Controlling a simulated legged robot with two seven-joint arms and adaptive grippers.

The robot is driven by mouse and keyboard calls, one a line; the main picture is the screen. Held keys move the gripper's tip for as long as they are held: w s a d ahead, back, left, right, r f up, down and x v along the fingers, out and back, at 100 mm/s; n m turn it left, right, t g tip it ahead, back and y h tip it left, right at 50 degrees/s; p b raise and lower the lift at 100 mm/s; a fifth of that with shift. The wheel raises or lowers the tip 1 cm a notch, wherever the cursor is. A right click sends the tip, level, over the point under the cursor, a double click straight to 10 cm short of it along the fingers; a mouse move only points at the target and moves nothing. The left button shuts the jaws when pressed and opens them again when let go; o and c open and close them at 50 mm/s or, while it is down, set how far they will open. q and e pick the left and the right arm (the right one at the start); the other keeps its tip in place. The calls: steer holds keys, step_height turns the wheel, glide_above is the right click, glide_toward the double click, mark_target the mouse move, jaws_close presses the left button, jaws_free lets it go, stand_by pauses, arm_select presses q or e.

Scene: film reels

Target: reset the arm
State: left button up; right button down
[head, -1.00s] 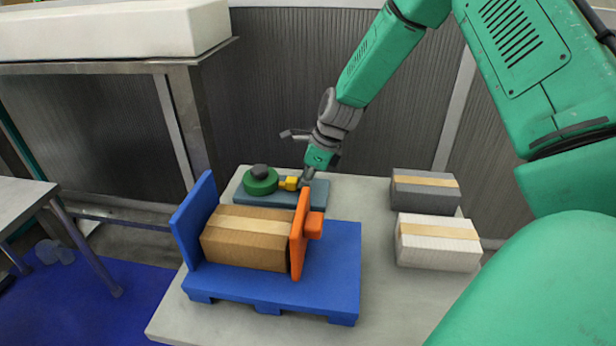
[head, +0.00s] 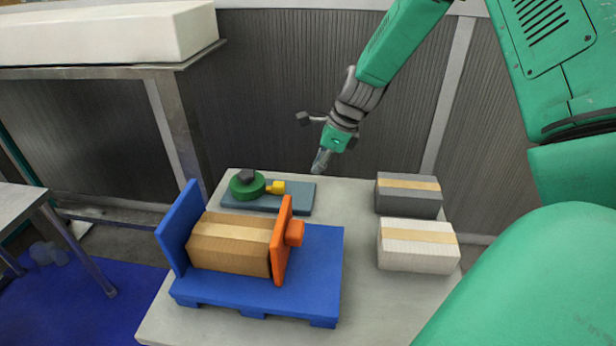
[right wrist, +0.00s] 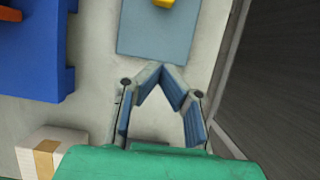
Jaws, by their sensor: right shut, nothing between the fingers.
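My right gripper (head: 319,166) is shut and empty, held above the back of the table near the right end of a grey-blue plate (head: 299,198). In the right wrist view its fingertips (right wrist: 160,68) meet just short of the edge of that plate (right wrist: 158,38). On the plate stand a green round piece with a dark knob (head: 247,187) and a small yellow block (head: 277,187). The gripper is apart from them. My left gripper is not in view.
A blue pallet (head: 318,280) holds a brown taped box (head: 230,245) beside an upright orange plate (head: 282,240). A grey box (head: 408,203) and a white box (head: 418,255) sit at the right. A ribbed wall (head: 290,80) stands behind the table (head: 365,310).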

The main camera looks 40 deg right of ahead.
steer(key=shift+s+a+r, duration=0.2)
steer(key=shift+s+r, duration=0.05)
steer(key=shift+r, duration=0.55)
steer(key=shift+s+a+r, duration=0.15)
steer(key=shift+s+r, duration=0.1)
steer(key=shift+r, duration=0.55)
